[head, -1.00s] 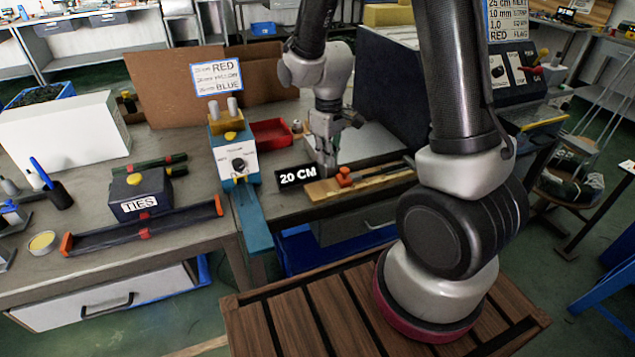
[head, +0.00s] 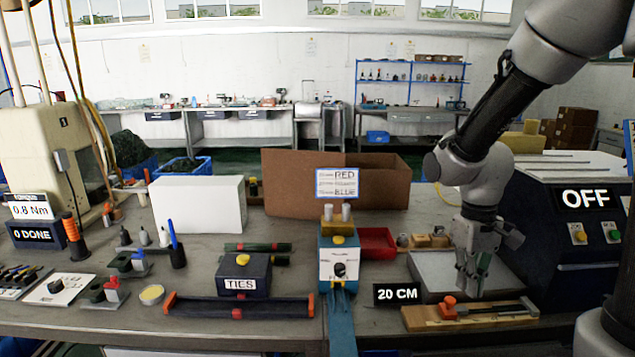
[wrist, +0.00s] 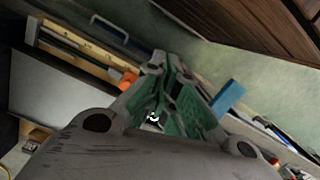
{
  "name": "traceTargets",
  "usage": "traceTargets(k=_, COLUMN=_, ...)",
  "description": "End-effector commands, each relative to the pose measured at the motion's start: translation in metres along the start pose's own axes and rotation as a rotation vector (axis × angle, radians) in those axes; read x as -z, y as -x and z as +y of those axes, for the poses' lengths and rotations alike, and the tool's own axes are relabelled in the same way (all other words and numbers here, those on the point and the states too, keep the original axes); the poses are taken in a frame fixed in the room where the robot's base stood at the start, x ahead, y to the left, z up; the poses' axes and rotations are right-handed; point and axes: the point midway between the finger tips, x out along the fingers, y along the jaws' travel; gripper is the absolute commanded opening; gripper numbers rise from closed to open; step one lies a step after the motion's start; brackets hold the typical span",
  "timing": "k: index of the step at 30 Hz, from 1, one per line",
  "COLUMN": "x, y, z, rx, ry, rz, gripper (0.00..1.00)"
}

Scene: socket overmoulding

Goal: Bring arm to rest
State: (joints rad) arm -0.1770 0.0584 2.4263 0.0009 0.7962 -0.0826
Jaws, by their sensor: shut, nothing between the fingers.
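My gripper (head: 472,288) hangs from the arm at the right of the head view, fingers pointing down. It is just behind the wooden stop board (head: 490,314) with its orange knob (head: 448,306), in front of the pale flat plate (head: 432,268). In the wrist view, the green-padded fingers (wrist: 160,112) are close together with nothing held between them. The board with the orange knob also shows in the wrist view (wrist: 128,80), to the left of the fingers. Whether the fingertips touch the bench is unclear.
A black "20 CM" sign (head: 397,294) and a blue tester (head: 341,265) stand left of my gripper. A dark machine reading "OFF" (head: 555,235) is close on the right. A ties box (head: 243,275) stands further left.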

Motion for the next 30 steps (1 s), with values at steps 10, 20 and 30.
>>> traceTargets(k=10, x=-0.096, y=0.096, z=0.014, rx=-0.008, ry=-0.190, rz=0.263, gripper=0.00)
traceTargets(k=20, x=-0.131, y=0.140, z=0.022, rx=-0.038, ry=-0.253, rz=0.505, gripper=0.00)
traceTargets(k=30, x=-0.132, y=0.141, z=0.023, rx=-0.041, ry=-0.261, rz=0.513, gripper=0.00)
